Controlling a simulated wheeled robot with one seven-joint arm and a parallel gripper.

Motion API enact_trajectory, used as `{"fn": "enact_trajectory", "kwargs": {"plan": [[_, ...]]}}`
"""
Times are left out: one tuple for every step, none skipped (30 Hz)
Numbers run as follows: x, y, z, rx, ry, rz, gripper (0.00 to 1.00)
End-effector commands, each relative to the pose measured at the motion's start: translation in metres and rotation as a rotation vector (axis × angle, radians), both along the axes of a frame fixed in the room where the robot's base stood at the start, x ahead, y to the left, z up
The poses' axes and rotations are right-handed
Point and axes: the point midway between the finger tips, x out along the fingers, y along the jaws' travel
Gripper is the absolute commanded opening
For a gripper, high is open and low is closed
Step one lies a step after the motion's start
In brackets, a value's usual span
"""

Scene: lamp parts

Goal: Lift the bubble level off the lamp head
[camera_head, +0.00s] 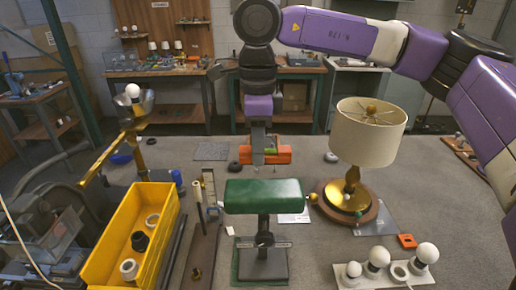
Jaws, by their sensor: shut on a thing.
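The bubble level (281,156) is an orange block with a yellow-green part near its middle. My gripper (258,151) comes down from above and is shut on it, covering part of its left half. The lamp head (263,194) is a long green shade, lying level on a dark stand in the front middle. In the picture the level shows above and beyond the lamp head's far edge, with a strip of grey table between them. The two look apart; the level's exact height is hard to tell from this one view.
A brass lamp with a cream shade (369,132) stands close on the right. A yellow bin (104,246) is at the left, beside a slim upright fixture (210,190). A white strip with bulbs (384,268) lies front right.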

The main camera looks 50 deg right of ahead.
Motion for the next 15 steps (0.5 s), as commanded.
{"fn": "enact_trajectory", "kwargs": {"plan": [[0.000,0.000,0.001,0.000,0.000,0.000,0.00],[0.000,0.000,0.001,0.000,0.000,0.000,0.00],[0.000,0.000,0.003,0.000,0.000,0.000,0.00],[0.000,0.000,0.004,0.000,0.000,0.000,0.00],[0.000,0.000,0.006,0.000,0.000,0.000,0.00],[0.000,0.000,0.008,0.000,0.000,0.000,0.00],[0.000,0.000,0.010,0.001,-0.001,0.000,0.00],[0.000,0.000,0.012,0.001,-0.001,0.000,0.00],[0.000,0.000,0.015,0.001,-0.001,0.000,0.00],[0.000,0.000,0.018,0.001,-0.001,0.000,0.00],[0.000,0.000,0.020,0.001,-0.001,0.000,0.00],[0.000,0.000,0.023,0.000,-0.001,0.000,0.00],[0.000,0.000,0.025,0.000,-0.001,0.000,0.00],[0.000,0.000,0.027,-0.001,-0.001,0.000,0.00],[0.000,0.000,0.030,-0.001,-0.001,0.000,0.00]]}}
